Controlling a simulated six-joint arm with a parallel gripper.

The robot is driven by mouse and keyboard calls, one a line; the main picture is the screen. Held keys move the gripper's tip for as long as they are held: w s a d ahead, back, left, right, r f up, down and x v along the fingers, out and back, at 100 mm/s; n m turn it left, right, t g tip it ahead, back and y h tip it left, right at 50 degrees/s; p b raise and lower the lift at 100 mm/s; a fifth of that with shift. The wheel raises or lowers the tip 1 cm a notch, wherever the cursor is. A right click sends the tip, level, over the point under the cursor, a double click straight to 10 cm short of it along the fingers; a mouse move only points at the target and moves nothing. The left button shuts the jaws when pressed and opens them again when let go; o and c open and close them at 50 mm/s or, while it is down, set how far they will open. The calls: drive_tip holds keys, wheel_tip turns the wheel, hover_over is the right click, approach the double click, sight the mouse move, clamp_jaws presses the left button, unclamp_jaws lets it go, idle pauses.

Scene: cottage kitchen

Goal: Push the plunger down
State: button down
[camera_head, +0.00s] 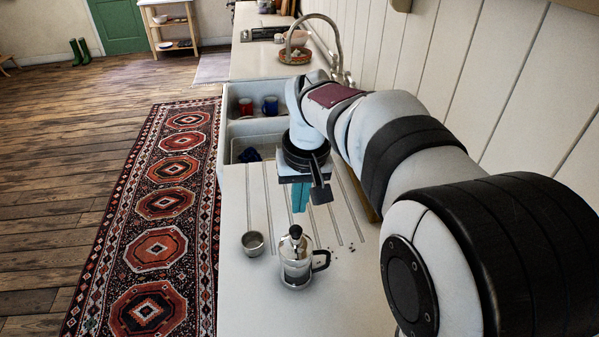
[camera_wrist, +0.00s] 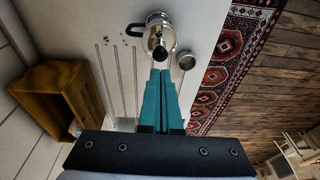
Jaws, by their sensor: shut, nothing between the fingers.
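A glass and metal French press (camera_head: 296,262) stands upright on the pale counter (camera_head: 343,302), its black handle to the right. Its plunger knob (camera_head: 295,231) is black and stands just above the lid. The press also shows in the wrist view (camera_wrist: 158,22), with the knob (camera_wrist: 160,52) beyond my fingertips. My gripper (camera_head: 300,205) has teal fingers pointing down, closed together and empty. It hangs above the counter, behind the press in the head view and apart from it. In the wrist view my gripper (camera_wrist: 160,75) shows its fingers side by side, the tips appearing near the knob.
A small metal cup (camera_head: 253,243) stands left of the press. Dark crumbs (camera_head: 326,252) lie to its right. Behind is a sink (camera_head: 224,135) with a red mug (camera_head: 246,106) and a blue mug (camera_head: 270,105). A wooden crate (camera_wrist: 62,98) shows in the wrist view.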

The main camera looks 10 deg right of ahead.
wheel_tip(320, 180, up, 7)
drive_tip(key=s, duration=0.1)
drive_tip(key=shift+d, duration=0.15)
drive_tip(key=s+f+m+g, duration=0.1)
drive_tip(key=s+f, duration=0.4)
drive_tip(key=s, duration=0.8)
drive_tip(key=s+f+m+g+y, duration=0.1)
drive_tip(key=s+f+m, duration=0.3)
drive_tip(key=s, duration=0.9)
wheel_tip(320, 180, down, 2)
drive_tip(key=shift+s+a+f+m, duration=0.2)
drive_tip(key=shift+s+a+m, duration=0.1)
drive_tip(key=shift+a, duration=0.1)
drive_tip(key=shift+w, duration=0.1)
